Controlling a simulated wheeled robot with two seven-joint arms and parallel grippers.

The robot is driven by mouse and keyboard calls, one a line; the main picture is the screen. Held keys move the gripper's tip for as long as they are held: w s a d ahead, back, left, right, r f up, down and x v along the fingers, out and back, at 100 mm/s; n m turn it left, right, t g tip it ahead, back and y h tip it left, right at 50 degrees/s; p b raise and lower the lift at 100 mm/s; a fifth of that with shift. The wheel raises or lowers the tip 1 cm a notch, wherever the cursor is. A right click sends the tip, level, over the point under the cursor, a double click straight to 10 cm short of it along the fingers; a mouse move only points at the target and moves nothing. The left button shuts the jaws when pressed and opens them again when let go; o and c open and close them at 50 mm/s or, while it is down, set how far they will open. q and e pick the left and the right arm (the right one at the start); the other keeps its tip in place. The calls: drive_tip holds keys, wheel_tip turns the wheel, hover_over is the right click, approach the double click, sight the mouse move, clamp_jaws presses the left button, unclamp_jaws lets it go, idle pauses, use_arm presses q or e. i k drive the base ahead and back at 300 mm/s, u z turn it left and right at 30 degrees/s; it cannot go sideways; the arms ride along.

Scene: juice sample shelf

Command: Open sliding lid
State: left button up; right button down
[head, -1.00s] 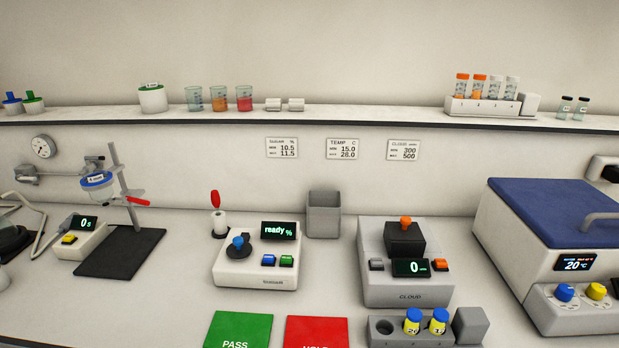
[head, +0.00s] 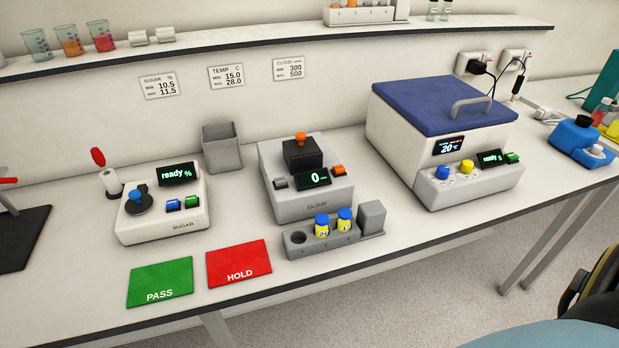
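A white water-bath box (head: 393,145) stands at the right of the bench with a blue lid (head: 437,103) on top. The lid covers the whole top, and a grey bar handle (head: 471,106) sits on its right part. The front panel has a display reading 20 °C (head: 449,146), a blue knob (head: 443,172), a yellow knob (head: 467,166) and a small green "ready" display. Neither of my grippers is in view.
The grey CLOUD meter (head: 312,203) and a vial rack (head: 320,247) stand left of the box. A SUGAR meter (head: 165,223), a green PASS mat (head: 160,283) and a red HOLD mat (head: 239,263) lie further left. A blue device (head: 576,141) stands right. The shelf (head: 240,43) runs above.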

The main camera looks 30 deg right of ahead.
sight(303, 145)
drive_tip(key=u, duration=1.9)
drive_tip(key=k, duration=0.95)
drive_tip(key=z, duration=1.75)
drive_tip(key=i, duration=0.5)
drive_tip(key=z, duration=0.05)
